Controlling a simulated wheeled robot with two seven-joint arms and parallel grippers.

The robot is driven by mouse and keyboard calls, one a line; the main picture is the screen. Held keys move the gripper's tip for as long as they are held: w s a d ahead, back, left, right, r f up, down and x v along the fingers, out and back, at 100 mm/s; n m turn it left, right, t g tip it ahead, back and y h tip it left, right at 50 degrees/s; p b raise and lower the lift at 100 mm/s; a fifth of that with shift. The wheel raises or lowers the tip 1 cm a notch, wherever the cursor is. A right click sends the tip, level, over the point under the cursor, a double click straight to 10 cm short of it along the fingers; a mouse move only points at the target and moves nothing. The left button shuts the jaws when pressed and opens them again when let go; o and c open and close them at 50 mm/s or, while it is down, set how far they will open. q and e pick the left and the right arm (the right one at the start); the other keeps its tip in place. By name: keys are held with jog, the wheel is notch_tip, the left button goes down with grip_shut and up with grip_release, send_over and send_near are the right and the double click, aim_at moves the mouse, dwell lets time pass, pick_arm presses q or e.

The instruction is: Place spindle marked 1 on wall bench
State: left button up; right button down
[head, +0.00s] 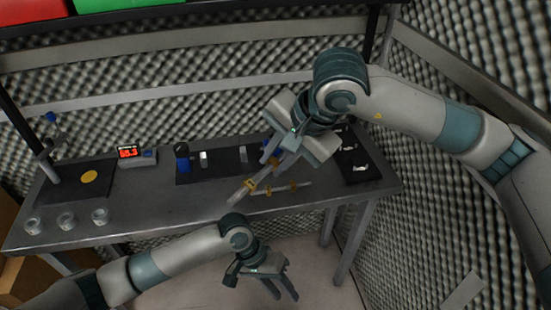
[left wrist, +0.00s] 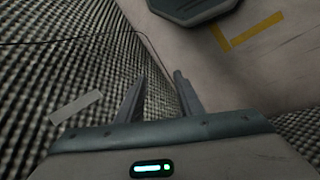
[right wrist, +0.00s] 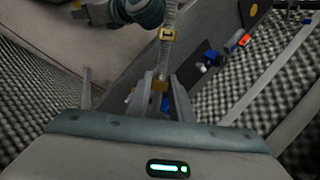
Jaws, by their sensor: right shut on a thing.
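My right gripper (head: 276,162) is shut on a grey spindle (head: 240,194) with a yellow tag. It is held tilted over the front edge of the wall bench (head: 150,205), one end pointing down and left. In the right wrist view the held spindle (right wrist: 170,15) runs away from between the fingers (right wrist: 163,95), its tag (right wrist: 167,34) near the top. No number is legible. A second rod with brass collars (head: 293,188) lies on the bench just right of it. My left gripper (head: 281,291) is open and empty, in front of and below the bench; its fingers (left wrist: 160,95) are apart.
A dark mat (head: 215,172) with blue and silver pieces lies mid-bench. Another dark mat (head: 358,168) with small parts is at the right end. Bare bench shows at front left.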

pick_arm(q)
jog(key=w+a+f+n+t, duration=0.1)
jog(key=w+a+f+t, duration=0.15)
jog(key=f, duration=0.65)
jog(key=w+a+f+n+t, duration=0.2)
jog(key=w+a+f, duration=0.1)
jog(key=f, duration=0.5)
jog(key=s+a+f+y, duration=0.1)
jog(key=s+a+f, duration=0.35)
jog(key=f, duration=0.25)
jog(key=s+a+f+y, duration=0.1)
jog(key=s+a+f, duration=0.2)
jog(key=a+f, duration=0.3)
jog(key=s+a+f+y, duration=0.1)
jog(key=s+a+f, duration=0.2)
jog(key=s+f, duration=0.3)
jog(key=s+a+f+y, duration=0.25)
jog(key=s+f, duration=0.25)
jog(key=s, duration=0.3)
jog(key=s+a+f+m, duration=0.1)
jog(key=s+f, duration=0.1)
jog(key=s, duration=0.7)
jog(key=s+a+f+m, duration=0.1)
jog(key=s+a+f, duration=0.1)
jog(key=s, duration=0.7)
jog(key=shift+s+a+g, duration=0.2)
jog(key=shift+s+g, duration=0.1)
jog(key=shift+g, duration=0.15)
jog(key=shift+a, duration=0.1)
